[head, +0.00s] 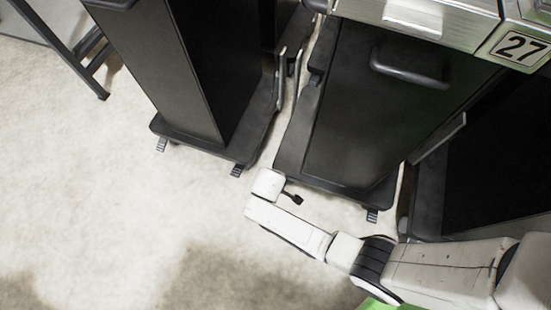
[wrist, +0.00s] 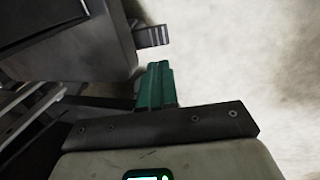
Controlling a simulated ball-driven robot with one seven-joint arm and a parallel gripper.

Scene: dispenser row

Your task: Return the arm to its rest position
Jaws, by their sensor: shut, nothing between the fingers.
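My white arm reaches in from the lower right in the head view. Its outer end, with a small dark tip, my gripper (head: 294,198), is over the pale floor in front of the dark carts. In the wrist view my gripper (wrist: 157,84) shows as two green fingers pressed together. The fingers are shut with nothing between them. They point toward the bare floor beside the foot of a dark cart and appear clear of it.
A dark cart (head: 345,130) with a handle stands just beyond the arm. Another dark cart (head: 165,70) stands at upper left. A silver unit labelled 27 (head: 520,47) is at top right. A dark metal frame (head: 75,55) is at far left. Open floor (head: 100,200) lies at left.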

